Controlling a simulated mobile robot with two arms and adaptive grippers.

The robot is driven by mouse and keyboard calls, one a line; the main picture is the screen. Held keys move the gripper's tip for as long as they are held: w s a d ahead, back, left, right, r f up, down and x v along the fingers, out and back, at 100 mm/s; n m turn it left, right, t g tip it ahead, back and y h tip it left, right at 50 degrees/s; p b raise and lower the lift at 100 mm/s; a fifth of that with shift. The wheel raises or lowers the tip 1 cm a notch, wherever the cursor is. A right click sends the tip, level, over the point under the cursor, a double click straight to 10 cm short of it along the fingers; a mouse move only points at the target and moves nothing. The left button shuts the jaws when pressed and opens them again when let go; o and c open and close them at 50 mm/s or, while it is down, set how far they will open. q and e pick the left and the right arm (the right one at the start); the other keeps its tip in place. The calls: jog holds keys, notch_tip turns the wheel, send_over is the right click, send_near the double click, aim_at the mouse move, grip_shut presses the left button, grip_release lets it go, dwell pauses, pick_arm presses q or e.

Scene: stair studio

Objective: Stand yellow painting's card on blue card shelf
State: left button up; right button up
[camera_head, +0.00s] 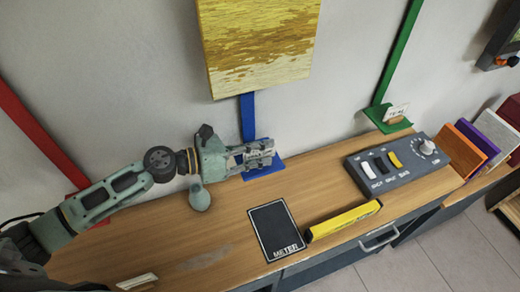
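The yellow painting (260,45) hangs on the wall at top centre. Below it, a blue strip (248,115) runs down to the blue card shelf (277,165) at the back of the counter. My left gripper (268,154) reaches in from the left, right over the blue shelf, and hides much of it. Small pale and dark detail shows at its fingertips; I cannot tell whether this is a card or only the fingers. A white card (138,281) shows at the lower left edge of the counter. My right gripper is out of view.
A green shelf (388,124) holds a small card (397,112). A red strip (40,135) is at left. A switch panel (395,165), a yellow level (343,220) and a black METER mat (275,230) lie on the counter. Coloured panels (480,138) stand at right.

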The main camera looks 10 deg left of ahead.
pick_arm(q)
jog(key=o, duration=0.5)
jog(key=shift+v, duration=6.05)
